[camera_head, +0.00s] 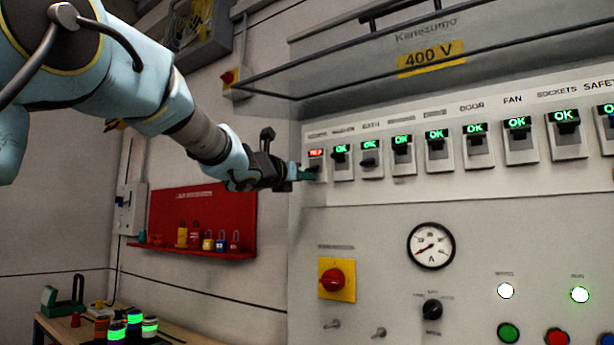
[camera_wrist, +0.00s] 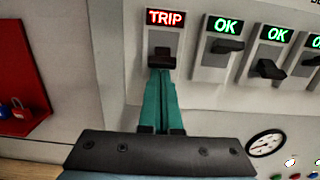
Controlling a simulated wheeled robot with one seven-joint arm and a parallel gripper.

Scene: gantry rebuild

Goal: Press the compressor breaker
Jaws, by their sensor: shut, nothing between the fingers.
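The leftmost breaker (camera_head: 315,158) in the panel row shows a red TRIP display; its label is too small to read, so I cannot confirm its name. In the wrist view this TRIP breaker (camera_wrist: 163,38) has its dark lever (camera_wrist: 162,59) low on the grey plate. My gripper (camera_head: 308,174) reaches it from the left. Its teal fingers are closed together, and in the wrist view the fingertips (camera_wrist: 161,72) are just below the lever, touching or very near it; I cannot tell which. The fingers hold nothing.
Several neighbouring breakers (camera_head: 436,144) to the right show green OK. A raised clear cover (camera_head: 340,72) sits above the row. Below are a gauge (camera_head: 431,246) and a red rotary switch (camera_head: 336,279). A red padlock board (camera_head: 203,215) hangs at left.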

